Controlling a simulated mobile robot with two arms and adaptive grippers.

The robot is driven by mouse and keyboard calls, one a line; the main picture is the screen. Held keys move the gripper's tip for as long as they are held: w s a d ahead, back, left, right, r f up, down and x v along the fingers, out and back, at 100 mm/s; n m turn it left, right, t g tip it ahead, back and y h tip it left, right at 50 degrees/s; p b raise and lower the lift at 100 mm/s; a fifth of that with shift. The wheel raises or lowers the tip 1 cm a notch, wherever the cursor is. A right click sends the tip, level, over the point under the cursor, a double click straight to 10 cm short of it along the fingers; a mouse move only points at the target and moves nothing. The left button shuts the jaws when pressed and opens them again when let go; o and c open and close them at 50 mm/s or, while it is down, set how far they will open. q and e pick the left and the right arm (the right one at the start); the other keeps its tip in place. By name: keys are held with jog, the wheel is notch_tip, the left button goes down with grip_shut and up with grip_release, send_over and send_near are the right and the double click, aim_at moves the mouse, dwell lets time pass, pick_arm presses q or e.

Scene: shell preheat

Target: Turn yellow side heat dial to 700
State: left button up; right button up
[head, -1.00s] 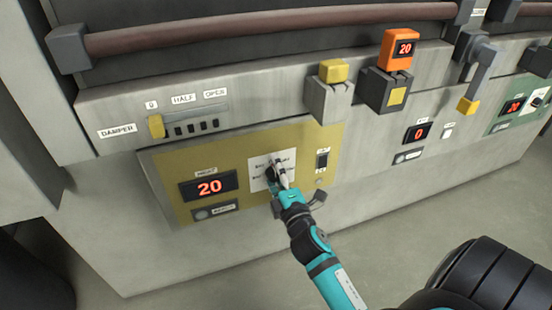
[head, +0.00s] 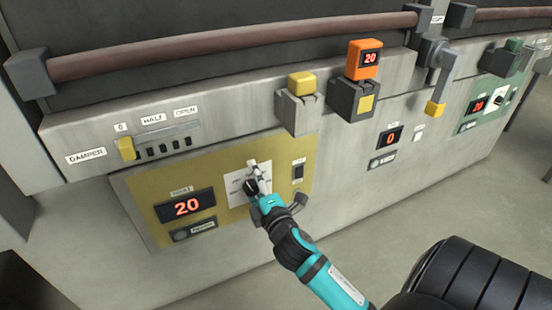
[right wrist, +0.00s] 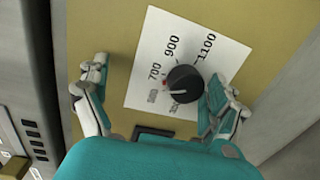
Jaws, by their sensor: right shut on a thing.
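The yellow panel (head: 230,222) carries a black round heat dial (right wrist: 185,86) on a white scale plate (right wrist: 150,45). In the right wrist view the dial's red mark points left, between the 500 and 700 labels. My right gripper (head: 258,184) is at the dial, shut on it. In the right wrist view its right finger is against the dial, while the left finger seems to stand off to the left. In the head view the gripper partly hides the dial and plate. The red heat display (head: 187,207) reads 20. My left gripper is not in view.
A small switch (head: 298,172) sits right of the plate. A damper slider (head: 126,148) is above the panel at left. A yellow-topped block (head: 301,83), an orange display box (head: 364,60) and a yellow-tipped lever (head: 436,105) project above. A green panel (head: 487,107) is farther right.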

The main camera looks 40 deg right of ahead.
jog(key=shift+s+a+r, duration=0.25)
jog(key=shift+s+r, duration=0.05)
jog(key=shift+s, duration=0.25)
jog(key=shift+s+a+r, duration=0.2)
jog(key=shift+s+r, duration=0.05)
jog(key=shift+s, duration=0.3)
jog(key=shift+c, duration=0.5)
pick_arm(q)
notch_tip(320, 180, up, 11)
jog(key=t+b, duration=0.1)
jog(key=b, duration=0.2)
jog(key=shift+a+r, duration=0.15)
pick_arm(e)
jog(key=f+v, duration=0.2)
jog(key=v, duration=1.5)
jog(key=shift+d+f, duration=0.25)
jog(key=shift+f, duration=0.15)
